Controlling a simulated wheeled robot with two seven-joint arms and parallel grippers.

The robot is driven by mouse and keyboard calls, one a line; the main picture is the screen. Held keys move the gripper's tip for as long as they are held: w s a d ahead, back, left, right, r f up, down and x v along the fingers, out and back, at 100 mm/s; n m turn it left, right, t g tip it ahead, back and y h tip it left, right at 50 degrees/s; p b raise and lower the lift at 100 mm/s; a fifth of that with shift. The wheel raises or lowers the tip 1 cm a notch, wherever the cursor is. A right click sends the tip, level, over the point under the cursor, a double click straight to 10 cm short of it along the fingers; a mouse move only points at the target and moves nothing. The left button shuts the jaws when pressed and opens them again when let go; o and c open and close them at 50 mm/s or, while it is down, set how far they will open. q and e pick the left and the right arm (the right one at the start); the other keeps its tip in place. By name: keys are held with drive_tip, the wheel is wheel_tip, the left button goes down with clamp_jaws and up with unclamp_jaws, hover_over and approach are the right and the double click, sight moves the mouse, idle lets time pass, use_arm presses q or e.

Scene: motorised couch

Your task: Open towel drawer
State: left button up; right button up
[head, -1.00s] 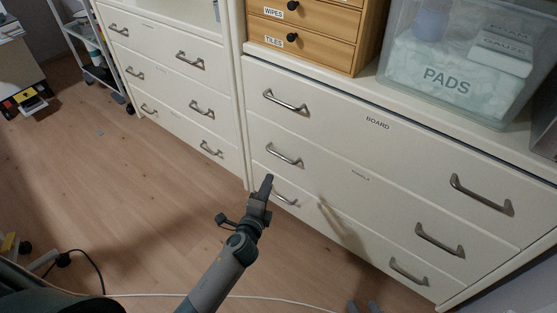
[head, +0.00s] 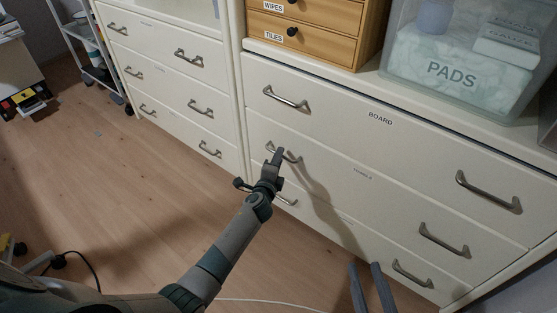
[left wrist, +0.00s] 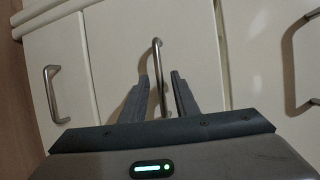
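The middle drawer (head: 345,185) of the right white cabinet carries a small label that is too blurred to read surely. It is shut and has two metal bar handles. My left gripper (head: 277,155) is in front of its left handle (head: 293,158). In the left wrist view, my left gripper (left wrist: 159,76) is open, with the bar handle (left wrist: 157,60) showing between its two fingers. I cannot tell whether either finger touches it. My right gripper (head: 370,283) is open and empty at the bottom of the head view, low before the cabinet.
The drawer above (head: 350,115) is labelled BOARD and is shut, as is the bottom drawer (head: 335,222). A wooden drawer box (head: 318,45) and a clear PADS bin (head: 440,85) stand on top. Another white cabinet (head: 165,75) is at left.

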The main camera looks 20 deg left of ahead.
use_arm(q)
drive_tip(key=shift+w, duration=0.25)
use_arm(e)
drive_tip(key=shift+r, duration=0.3)
use_arm(q)
clamp_jaws()
drive_tip(key=shift+s+f, duration=0.1)
drive_tip(key=shift+s, duration=0.05)
use_arm(e)
drive_tip(key=shift+s, duration=0.1)
